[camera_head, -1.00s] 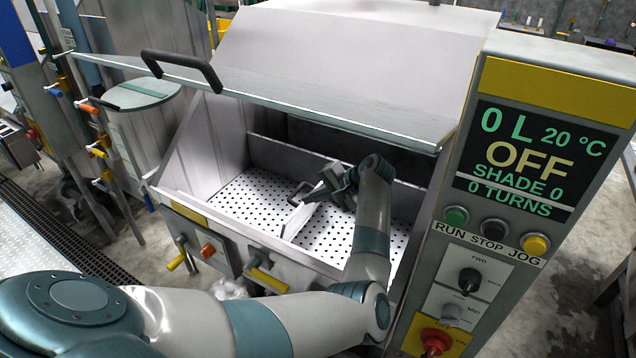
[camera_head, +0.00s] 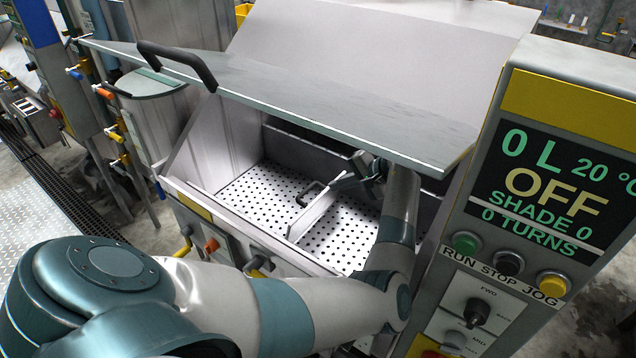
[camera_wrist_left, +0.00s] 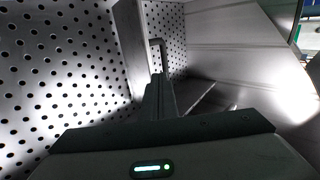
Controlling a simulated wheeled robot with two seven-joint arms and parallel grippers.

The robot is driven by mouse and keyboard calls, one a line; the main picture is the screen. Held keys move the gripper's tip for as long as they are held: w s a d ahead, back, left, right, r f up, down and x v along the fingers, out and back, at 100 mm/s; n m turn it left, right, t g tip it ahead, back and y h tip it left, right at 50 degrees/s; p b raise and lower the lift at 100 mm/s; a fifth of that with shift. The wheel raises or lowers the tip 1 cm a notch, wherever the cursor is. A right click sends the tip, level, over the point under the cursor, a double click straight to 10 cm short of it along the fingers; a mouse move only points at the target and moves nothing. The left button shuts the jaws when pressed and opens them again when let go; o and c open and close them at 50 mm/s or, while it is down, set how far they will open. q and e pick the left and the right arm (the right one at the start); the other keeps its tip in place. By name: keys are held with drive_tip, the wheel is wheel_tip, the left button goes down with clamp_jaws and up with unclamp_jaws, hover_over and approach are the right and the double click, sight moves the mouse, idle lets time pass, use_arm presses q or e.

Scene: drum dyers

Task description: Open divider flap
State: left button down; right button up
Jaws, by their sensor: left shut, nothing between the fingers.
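The divider flap (camera_head: 314,214) is a pale narrow plate standing across the perforated drum floor, with a black loop handle (camera_head: 307,194) on its left side. In the left wrist view the flap (camera_wrist_left: 131,45) is a grey plate, and its dark handle (camera_wrist_left: 158,50) shows just beyond the fingertips. My left gripper (camera_head: 347,181) reaches into the drum near the flap's far end, partly hidden under the raised lid. In the left wrist view its fingers (camera_wrist_left: 157,82) are together and empty, pointing toward the handle. I cannot tell whether they touch it. My right gripper is out of view.
The raised lid (camera_head: 290,88) with its black bar handle (camera_head: 178,62) overhangs my forearm and wrist closely. The drum's front wall (camera_head: 240,232) lies below the arm. The control panel (camera_head: 540,180), reading OFF, stands close on the right. Perforated floor (camera_head: 255,195) is clear left of the flap.

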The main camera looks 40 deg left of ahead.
sight(321, 196)
use_arm(q)
drive_tip(key=b+x, duration=0.5)
drive_tip(key=x, duration=0.3)
drive_tip(key=shift+f, duration=0.25)
drive_tip(key=shift+b+x, duration=0.75)
drive_tip(key=shift+x, duration=0.15)
drive_tip(key=shift+r, duration=0.1)
drive_tip(key=shift+w, duration=0.15)
